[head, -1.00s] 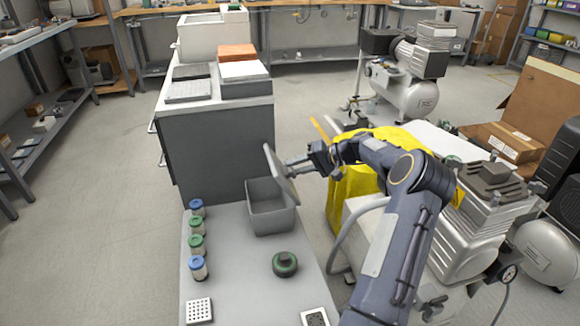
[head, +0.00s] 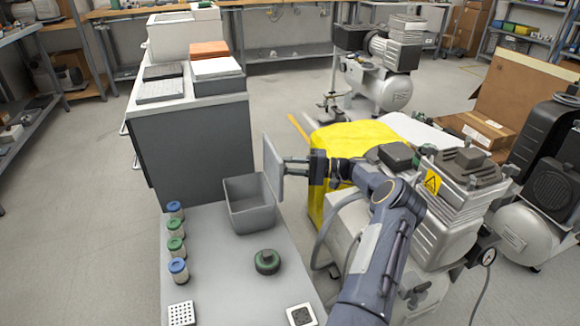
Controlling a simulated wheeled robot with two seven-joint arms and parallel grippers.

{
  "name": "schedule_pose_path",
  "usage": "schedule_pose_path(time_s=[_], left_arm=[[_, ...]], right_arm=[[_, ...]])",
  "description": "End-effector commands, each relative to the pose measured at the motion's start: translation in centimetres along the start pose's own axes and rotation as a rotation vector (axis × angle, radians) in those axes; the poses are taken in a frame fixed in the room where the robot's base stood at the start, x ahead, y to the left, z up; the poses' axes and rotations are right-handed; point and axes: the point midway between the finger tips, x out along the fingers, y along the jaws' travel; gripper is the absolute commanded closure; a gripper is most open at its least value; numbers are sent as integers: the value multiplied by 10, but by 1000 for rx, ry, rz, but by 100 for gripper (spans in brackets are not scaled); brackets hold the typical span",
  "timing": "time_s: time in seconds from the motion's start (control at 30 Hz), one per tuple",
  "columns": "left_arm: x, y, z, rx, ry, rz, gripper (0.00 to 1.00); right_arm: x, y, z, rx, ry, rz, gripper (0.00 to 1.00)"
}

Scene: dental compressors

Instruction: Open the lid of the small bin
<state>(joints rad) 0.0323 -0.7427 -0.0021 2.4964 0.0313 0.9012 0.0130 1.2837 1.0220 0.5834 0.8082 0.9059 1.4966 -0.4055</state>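The small grey bin (head: 250,218) stands on the light grey table top. Its lid (head: 273,170) stands about upright along the bin's right side, and the bin's inside shows. My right gripper (head: 288,173) is just right of the lid, with its fingers pointing left at the lid's outer face. The fingertips are at or very near the lid. Two fingers show with a small gap between them and nothing seen in it. My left gripper is not in view.
Several jars (head: 176,247) with blue and green lids line the table's left edge. A dark green round object (head: 267,261) lies in front of the bin. A dark grey cabinet (head: 195,150) stands behind. A yellow cloth (head: 350,140) and compressors crowd the right.

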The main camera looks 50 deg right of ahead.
Motion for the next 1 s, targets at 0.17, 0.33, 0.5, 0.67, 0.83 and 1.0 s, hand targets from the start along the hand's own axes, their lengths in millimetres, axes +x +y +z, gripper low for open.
schedule_pose_path(time_s=[0.17,0.33,0.5,0.67,0.83,1.0], left_arm=[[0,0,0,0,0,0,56],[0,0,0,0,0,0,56],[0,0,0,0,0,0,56],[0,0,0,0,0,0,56],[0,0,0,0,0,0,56],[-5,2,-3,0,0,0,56]], right_arm=[[0,0,0,5,-2,-4,100],[1,1,0,5,-2,-3,100],[1,1,0,4,-2,-3,54],[0,0,0,3,-1,-3,49],[0,-1,0,2,-1,-3,49],[1,-19,0,0,-1,-3,49]])
